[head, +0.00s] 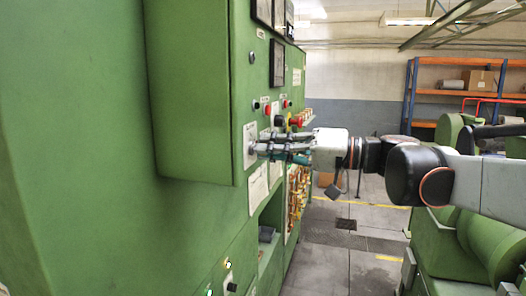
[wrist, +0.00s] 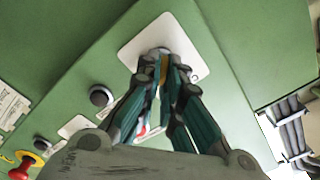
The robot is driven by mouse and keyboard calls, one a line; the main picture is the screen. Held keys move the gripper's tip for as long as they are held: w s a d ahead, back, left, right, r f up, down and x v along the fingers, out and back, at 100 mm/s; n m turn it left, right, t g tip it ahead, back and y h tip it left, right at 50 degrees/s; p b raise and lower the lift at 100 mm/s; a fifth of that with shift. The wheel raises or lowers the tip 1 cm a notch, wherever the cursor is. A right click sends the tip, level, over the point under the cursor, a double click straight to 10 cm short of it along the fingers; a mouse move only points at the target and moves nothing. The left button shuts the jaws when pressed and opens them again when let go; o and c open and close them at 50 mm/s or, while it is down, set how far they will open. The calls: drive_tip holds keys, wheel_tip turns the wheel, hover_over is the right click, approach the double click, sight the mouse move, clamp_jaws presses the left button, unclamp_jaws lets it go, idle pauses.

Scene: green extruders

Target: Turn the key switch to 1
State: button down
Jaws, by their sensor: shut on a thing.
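The key switch (wrist: 158,51) sits on a white plate (wrist: 135,50) on the green cabinet front. In the wrist view my gripper (wrist: 164,72) reaches up to the plate, its fingertips closed together on the switch. The fingers hide most of the switch, so I cannot read its position or any marks. In the head view my gripper (head: 261,148) comes from the right and its tips meet the white plate (head: 249,139) on the cabinet's edge-on panel.
Other controls sit on the same panel: a red button (head: 296,122) and a dark knob (wrist: 101,96). A red mushroom button on yellow (wrist: 22,170) is at the lower left of the wrist view. Green machinery (head: 455,245) stands at the right, with grey floor (head: 325,255) between.

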drive_tip(key=shift+f+m, duration=0.1)
drive_tip(key=shift+m, duration=0.7)
drive_tip(key=c, duration=1.8)
unclamp_jaws()
drive_tip(key=shift+o, duration=0.2)
wheel_tip(320, 180, up, 9)
drive_tip(key=shift+s+f, duration=0.1)
drive_tip(key=shift+w+r, duration=0.25)
drive_tip(key=shift+r, duration=0.35)
drive_tip(key=shift+s, duration=0.1)
